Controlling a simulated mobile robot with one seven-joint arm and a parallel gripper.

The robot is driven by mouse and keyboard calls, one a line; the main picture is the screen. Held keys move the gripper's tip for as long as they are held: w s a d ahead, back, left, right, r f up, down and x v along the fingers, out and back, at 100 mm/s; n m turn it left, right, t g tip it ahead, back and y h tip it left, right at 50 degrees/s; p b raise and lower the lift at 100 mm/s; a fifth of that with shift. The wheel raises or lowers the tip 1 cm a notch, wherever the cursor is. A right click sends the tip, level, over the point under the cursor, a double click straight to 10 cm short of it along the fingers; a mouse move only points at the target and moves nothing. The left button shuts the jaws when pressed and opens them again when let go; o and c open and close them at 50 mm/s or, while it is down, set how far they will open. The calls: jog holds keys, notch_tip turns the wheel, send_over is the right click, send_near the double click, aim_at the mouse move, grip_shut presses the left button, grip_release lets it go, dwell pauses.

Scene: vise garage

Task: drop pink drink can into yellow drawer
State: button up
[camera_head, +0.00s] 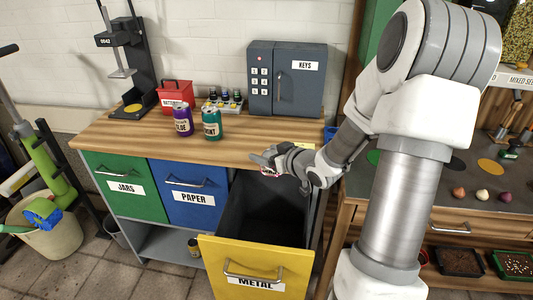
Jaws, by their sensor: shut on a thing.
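My gripper (266,161) is shut on the pink drink can (270,174). Only a small pinkish part of the can shows beneath the fingers; the rest is hidden by my gripper. The yellow drawer (290,275), labelled METAL, is pulled out from the wooden workbench, and its dark inside is open to view. My gripper and the can appear over the back part of the drawer, close to the bench's front edge; their exact height above the drawer is hard to tell.
On the workbench (120,137) stand a purple can (183,122), a teal can (212,124), a red box (176,95) and a grey key cabinet (290,80). The green JARS drawer (125,205) and blue PAPER drawer (190,212) are shut. A dark can (194,247) sits on the lower shelf.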

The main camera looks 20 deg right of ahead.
jog(key=shift+f+b, duration=1.7)
jog(key=shift+f, duration=0.5)
jog(key=o, duration=1.3)
jog(key=shift+b+v, duration=1.15)
jog(key=shift+v, duration=7.55)
jog(key=shift+r, duration=0.15)
